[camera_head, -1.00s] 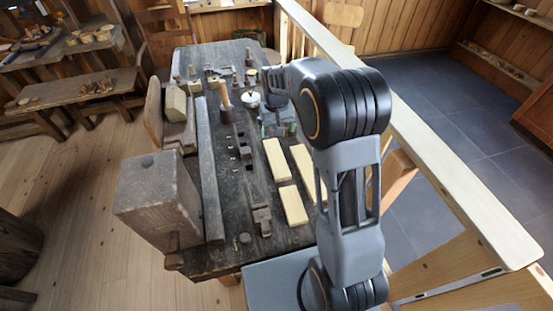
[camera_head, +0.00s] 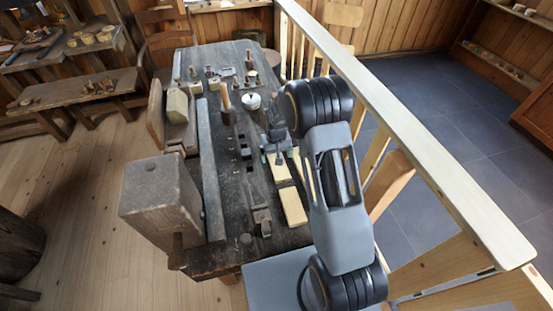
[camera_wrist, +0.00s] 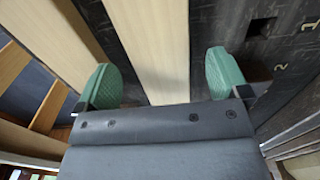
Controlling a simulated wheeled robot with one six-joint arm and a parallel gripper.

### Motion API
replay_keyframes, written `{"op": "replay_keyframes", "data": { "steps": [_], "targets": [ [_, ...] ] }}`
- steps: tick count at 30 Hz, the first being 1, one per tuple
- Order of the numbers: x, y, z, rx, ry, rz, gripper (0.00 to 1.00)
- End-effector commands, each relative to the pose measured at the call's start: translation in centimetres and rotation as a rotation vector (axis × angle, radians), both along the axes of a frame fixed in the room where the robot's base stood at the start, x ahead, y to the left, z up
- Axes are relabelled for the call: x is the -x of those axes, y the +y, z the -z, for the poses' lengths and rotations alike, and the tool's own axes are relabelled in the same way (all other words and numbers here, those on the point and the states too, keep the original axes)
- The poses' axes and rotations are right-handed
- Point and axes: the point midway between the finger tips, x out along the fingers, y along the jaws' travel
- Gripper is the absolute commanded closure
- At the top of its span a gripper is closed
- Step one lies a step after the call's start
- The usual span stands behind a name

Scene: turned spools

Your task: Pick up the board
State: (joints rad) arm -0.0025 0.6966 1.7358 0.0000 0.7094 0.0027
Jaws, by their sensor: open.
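In the head view one board (camera_head: 293,206) lies nearest me. In the wrist view a pale board (camera_wrist: 155,40) runs between the two green fingers of my gripper (camera_wrist: 161,65). The fingers are apart, one on each side of the board, with gaps visible.
The workbench (camera_head: 235,190) also holds a mallet (camera_head: 226,103), a white-topped round item (camera_head: 252,101) and small metal parts. A large wooden block (camera_head: 160,195) stands at its left front. A wooden railing (camera_head: 430,150) runs along the right.

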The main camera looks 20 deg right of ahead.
Motion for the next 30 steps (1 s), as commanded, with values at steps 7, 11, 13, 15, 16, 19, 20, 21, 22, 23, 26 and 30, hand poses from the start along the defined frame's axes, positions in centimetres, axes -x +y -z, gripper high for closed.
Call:
{"op": "replay_keyframes", "data": {
  "steps": [7, 11, 13, 15, 16, 19, 20, 21, 22, 23, 26, 30],
  "targets": [
    [0.0, 0.0, 1.9, 0.0, 0.001, 0.0, 0.06],
    [0.0, 0.0, 2.0, 0.0, -0.001, 0.0, 0.06],
    [0.0, 0.0, 2.0, 0.0, -0.001, 0.0, 0.06],
    [0.0, 0.0, 2.0, 0.0, 0.0, 0.0, 0.1],
    [0.0, 0.0, 2.0, 0.0, 0.0, 0.0, 0.13],
    [0.0, 0.0, 2.0, 0.0, 0.0, 0.0, 0.23],
    [0.0, 0.0, 2.0, 0.0, 0.0, 0.0, 0.26],
    [0.0, 0.0, 2.0, 0.0, 0.0, 0.0, 0.29],
    [0.0, 0.0, 2.0, 0.0, 0.0, 0.0, 0.32],
    [0.0, 0.0, 2.0, 0.0, 0.0, 0.0, 0.35],
    [0.0, 0.0, 2.0, 0.0, 0.0, 0.0, 0.45],
    [0.0, 0.0, 2.0, 0.0, 0.0, 0.0, 0.58]
  ]
}}
